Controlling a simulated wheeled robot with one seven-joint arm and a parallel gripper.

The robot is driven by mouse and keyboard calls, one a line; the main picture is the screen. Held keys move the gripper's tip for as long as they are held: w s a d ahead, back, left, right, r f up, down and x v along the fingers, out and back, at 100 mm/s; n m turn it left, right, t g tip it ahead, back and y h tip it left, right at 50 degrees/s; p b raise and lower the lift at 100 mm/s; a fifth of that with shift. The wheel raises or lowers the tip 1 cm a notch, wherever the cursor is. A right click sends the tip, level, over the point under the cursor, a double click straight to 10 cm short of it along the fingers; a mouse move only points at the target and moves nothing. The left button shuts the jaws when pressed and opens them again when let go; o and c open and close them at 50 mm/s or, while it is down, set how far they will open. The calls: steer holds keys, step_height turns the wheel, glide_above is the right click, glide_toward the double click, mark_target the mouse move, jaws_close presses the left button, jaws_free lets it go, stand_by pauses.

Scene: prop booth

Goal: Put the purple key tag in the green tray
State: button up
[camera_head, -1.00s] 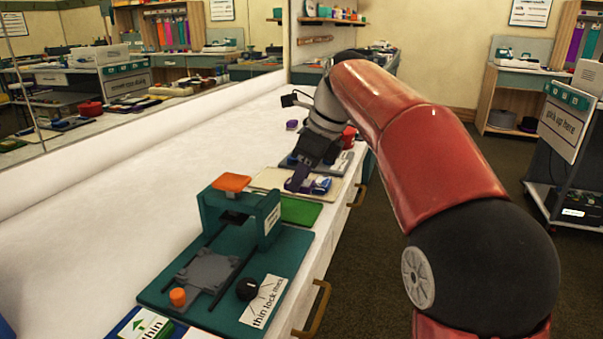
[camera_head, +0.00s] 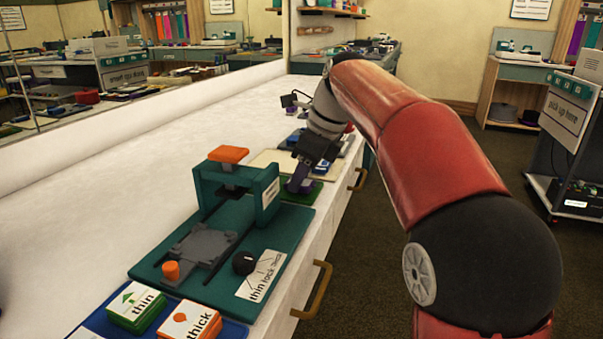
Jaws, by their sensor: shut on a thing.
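My gripper (camera_head: 300,183) is at the end of my red arm, low over the green tray (camera_head: 312,192) beside the teal press. It is shut on the purple key tag (camera_head: 296,185), which is small and partly hidden by the fingers. The green tray is flat and mostly covered by my gripper and the press. I cannot tell whether the tag touches the tray.
A teal press (camera_head: 236,250) with an orange handle stands just nearer than the tray. A cream board (camera_head: 268,159) lies beyond. The white counter on the left is clear.

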steer(key=o, duration=1.1)
steer(key=p+v, duration=0.2)
steer(key=v, duration=0.6)
steer(key=shift+f, duration=0.1)
steer(key=s+d+f+n+t+h, duration=0.1)
steer(key=s+d+f+n, duration=0.3)
steer(key=s+f+n, duration=0.2)
steer(key=s+d+f+n+t+h, duration=0.1)
steer(key=s+d+f+n, duration=0.3)
steer(key=s, duration=0.7)
steer(key=s+d+f+n+t+h, duration=0.2)
steer(key=s+d+f+n, duration=0.2)
steer(key=s+f+n, duration=0.4)
steer(key=shift+s+d+f+n, duration=0.1)
steer(key=shift+f+n, duration=0.15)
steer(key=shift+n, duration=0.75)
steer(key=shift+s+d+f+n, duration=0.1)
steer(key=shift+f+n, duration=0.15)
steer(key=shift+n, duration=0.75)
